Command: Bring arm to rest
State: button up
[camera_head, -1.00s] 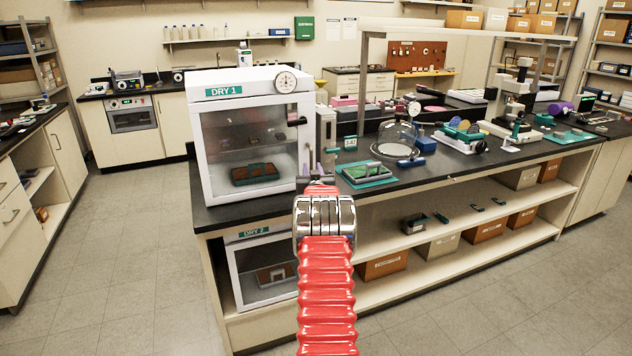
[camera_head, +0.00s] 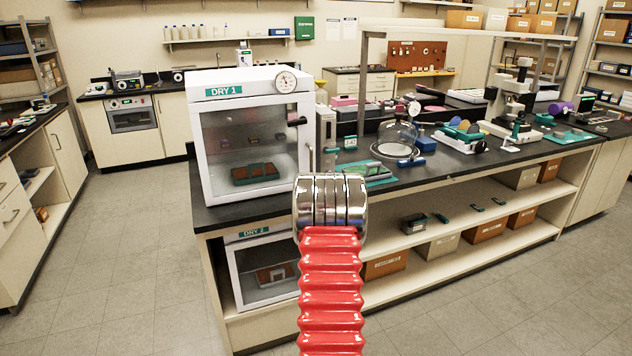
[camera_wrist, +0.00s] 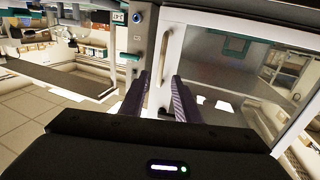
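My arm, red bellows with a chrome ring, rises in the middle of the head view and hides my gripper there. In the wrist view my gripper (camera_wrist: 160,80) shows two dark purple fingers, apart, with nothing held between them. Beyond them, in line with the gap, is the pale upright handle (camera_wrist: 164,62) of a glass-doored cabinet. The DRY 1 cabinet (camera_head: 205,91) stands at the left end of the bench, its door closed, left of and beyond my arm.
The dark bench top (camera_head: 450,165) carries a glass bell jar (camera_head: 399,140), a green tray (camera_head: 380,180) and instruments. A lower DRY 2 cabinet (camera_head: 240,285) and an open shelf with boxes (camera_head: 387,264) sit below. The grey floor (camera_head: 120,250) at left is clear.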

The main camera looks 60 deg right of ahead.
dwell(0.7)
jog(key=s+a+f+g+y, duration=0.2)
jog(key=f, duration=0.4)
jog(key=s+a+f+g+y, duration=0.2)
jog(key=f, duration=0.4)
jog(key=a+f+g+y, duration=0.1)
jog(key=a+f+y, duration=0.15)
jog(key=a, duration=0.65)
jog(key=s+a+r+n+g+y, duration=0.1)
jog(key=s+a+r+y, duration=0.15)
jog(key=a, duration=0.75)
jog(key=s+a+r+n+g+y, duration=0.1)
jog(key=a+r, duration=0.2)
jog(key=a, duration=0.7)
jog(key=s+a+r+n+g+y, duration=0.1)
jog(key=a+r+y, duration=0.15)
jog(key=a, duration=0.85)
jog(key=s+a+r+n+t, duration=0.1)
jog(key=s+a+r+n, duration=0.1)
jog(key=a, duration=0.7)
jog(key=s+a+r+n+y, duration=0.1)
jog(key=s+a+r+n, duration=0.2)
jog(key=a, duration=0.6)
jog(key=s+a+r+n+t, duration=0.1)
jog(key=s+a+r+n, duration=0.1)
jog(key=s+a+r, duration=0.4)
jog(key=a, duration=0.4)
jog(key=shift+s+r+t+y, duration=0.2)
jog(key=shift+s+t+y, duration=0.1)
jog(key=shift+s+y, duration=0.05)
